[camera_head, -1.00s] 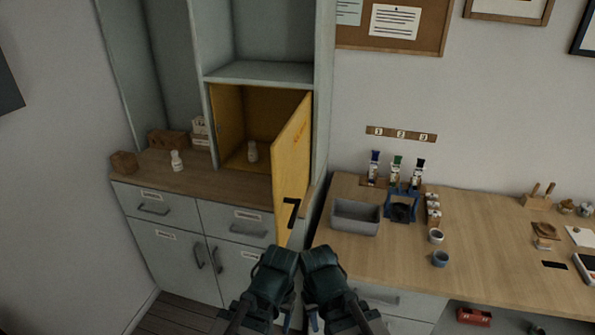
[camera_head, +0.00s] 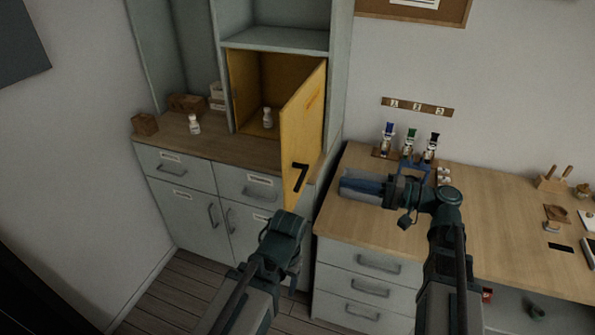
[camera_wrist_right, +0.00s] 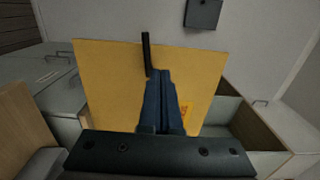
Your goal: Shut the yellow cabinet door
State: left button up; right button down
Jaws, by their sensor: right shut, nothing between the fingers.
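The yellow cabinet door (camera_head: 302,125) stands wide open, swung out towards me from the right side of its compartment (camera_head: 285,85). Its outer face carries a black handle (camera_head: 300,176) near the lower free edge. My right gripper (camera_head: 352,187) is shut and empty, to the right of the door, pointing left. In the right wrist view the shut blue fingers (camera_wrist_right: 160,100) lie across the view of the yellow door (camera_wrist_right: 110,80), beside the black handle (camera_wrist_right: 146,52). I cannot tell whether they touch it. My left arm shows below the door; its fingers are not visible.
A small white bottle (camera_head: 267,118) stands inside the yellow compartment. Another bottle (camera_head: 194,124) stands on the wooden counter (camera_head: 240,150). Floor shows at lower left.

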aim_at(286, 168)
jog(key=x, duration=1.3)
jog(key=shift+w+a+r, duration=0.2)
jog(key=shift+a+r, duration=0.05)
jog(key=shift+a, duration=0.15)
jog(key=shift+a, duration=0.1)
